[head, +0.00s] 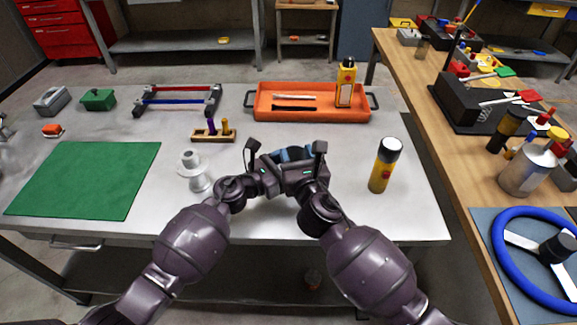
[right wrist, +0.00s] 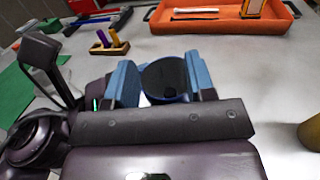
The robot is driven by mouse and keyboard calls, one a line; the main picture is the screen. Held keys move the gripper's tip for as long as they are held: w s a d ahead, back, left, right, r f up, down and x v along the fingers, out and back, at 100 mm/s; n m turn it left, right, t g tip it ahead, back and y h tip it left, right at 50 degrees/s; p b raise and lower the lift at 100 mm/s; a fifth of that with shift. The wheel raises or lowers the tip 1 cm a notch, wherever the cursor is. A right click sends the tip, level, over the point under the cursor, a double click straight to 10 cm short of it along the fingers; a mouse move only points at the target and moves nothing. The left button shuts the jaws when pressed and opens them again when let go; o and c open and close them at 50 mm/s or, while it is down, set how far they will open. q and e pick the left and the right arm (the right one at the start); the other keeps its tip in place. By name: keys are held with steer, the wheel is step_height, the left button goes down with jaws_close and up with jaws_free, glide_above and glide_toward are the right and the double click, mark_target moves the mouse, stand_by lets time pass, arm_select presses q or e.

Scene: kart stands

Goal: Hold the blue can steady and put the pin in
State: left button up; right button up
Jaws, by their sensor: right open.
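Both my grippers meet at the near middle of the table in the head view. My right gripper (head: 297,157) is open; in the right wrist view its blue fingers (right wrist: 161,78) stand either side of the blue can (right wrist: 166,80). The can shows a dark round top with a thin blue rim; its body is hidden, and I cannot tell whether the fingers touch it. My left gripper (head: 268,163) is close beside the right one, its fingers hidden. A wooden block (head: 205,137) just behind holds a purple pin (head: 211,126) and a yellow pin (head: 225,126), both upright.
A white flanged part (head: 194,172) stands left of my grippers, a yellow bottle (head: 384,166) right. An orange tray (head: 310,113) lies behind with another yellow bottle (head: 346,83). A green mat (head: 85,178) covers the left side. A wooden bench (head: 450,150) stands at right.

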arm_select(q)
steer(key=shift+a, duration=0.15)
arm_select(e)
steer(key=r+v, duration=0.1)
steer(key=v, duration=0.8)
arm_select(q)
steer(key=shift+f, duration=0.1)
arm_select(e)
steer(key=shift+w, duration=0.1)
arm_select(q)
steer(key=o, duration=1)
